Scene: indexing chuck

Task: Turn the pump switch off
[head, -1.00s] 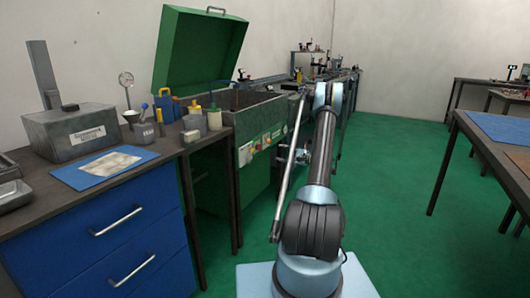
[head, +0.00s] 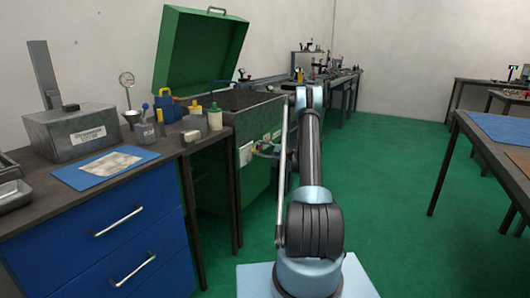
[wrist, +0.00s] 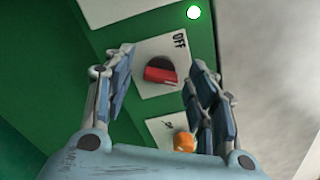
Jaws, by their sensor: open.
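The pump switch (wrist: 161,71) shows in the wrist view as a red and black rotary knob on a white plate (wrist: 150,48) marked OFF. My gripper (wrist: 163,60) is open, with one finger on each side of the knob. The fingers look apart from it, and nothing is held. Whether the knob points at the OFF mark is hard to tell. In the head view the switch cannot be made out; my gripper is small at the front of the green tank (head: 254,190), partly behind my arm.
An orange knob (wrist: 184,142) sits on a second white plate close to my right finger. The tank's green lid (head: 201,50) stands open. A blue-drawer bench (head: 125,235) is left; green floor is free right.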

